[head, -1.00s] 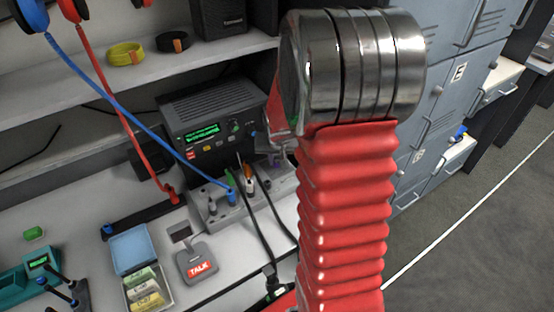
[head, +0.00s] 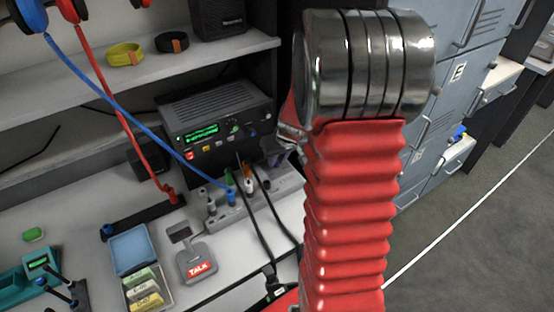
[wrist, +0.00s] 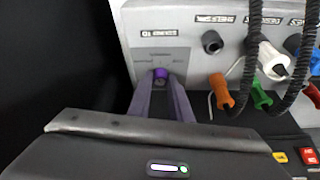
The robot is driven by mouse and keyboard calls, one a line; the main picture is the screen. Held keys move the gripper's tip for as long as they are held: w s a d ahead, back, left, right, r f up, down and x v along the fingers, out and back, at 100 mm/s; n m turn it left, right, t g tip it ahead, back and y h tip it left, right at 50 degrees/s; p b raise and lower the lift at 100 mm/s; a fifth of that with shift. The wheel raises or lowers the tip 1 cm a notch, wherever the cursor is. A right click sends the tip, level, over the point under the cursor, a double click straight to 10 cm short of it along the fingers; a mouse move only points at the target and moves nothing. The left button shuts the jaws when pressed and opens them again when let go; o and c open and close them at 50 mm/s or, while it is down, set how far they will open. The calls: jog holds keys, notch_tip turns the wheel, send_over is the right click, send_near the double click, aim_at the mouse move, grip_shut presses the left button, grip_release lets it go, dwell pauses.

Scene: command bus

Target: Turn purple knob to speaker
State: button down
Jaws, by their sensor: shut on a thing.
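The purple knob (wrist: 161,73) sits on the grey panel box (wrist: 150,22), below printed labels that appear upside down in the wrist view. My gripper (wrist: 160,82) has its two fingers closed in on the knob from either side. Its fingers cover part of the knob, so its pointer direction cannot be read. In the head view my gripper (head: 280,158) shows only partly, beside my red arm, at the far end of the grey panel box (head: 225,215). The knob is hidden there.
Several coloured plugs, including an orange one (wrist: 220,90) and a white one (wrist: 272,58), stand beside the knob with black cables. The black radio (head: 215,125) stands behind the box. A talk pedal (head: 197,265) lies in front.

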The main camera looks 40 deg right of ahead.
jog(key=shift+d+n+y, duration=0.1)
jog(key=shift+n+y, duration=0.7)
jog(key=shift+n, duration=0.9)
jog(key=shift+w+n, duration=0.1)
jog(key=shift+n, duration=0.4)
jog(key=c, duration=1.6)
grip_release()
jog(key=shift+c, duration=0.2)
jog(key=v, duration=1.3)
jog(key=shift+r, duration=0.4)
jog(key=shift+d, duration=0.1)
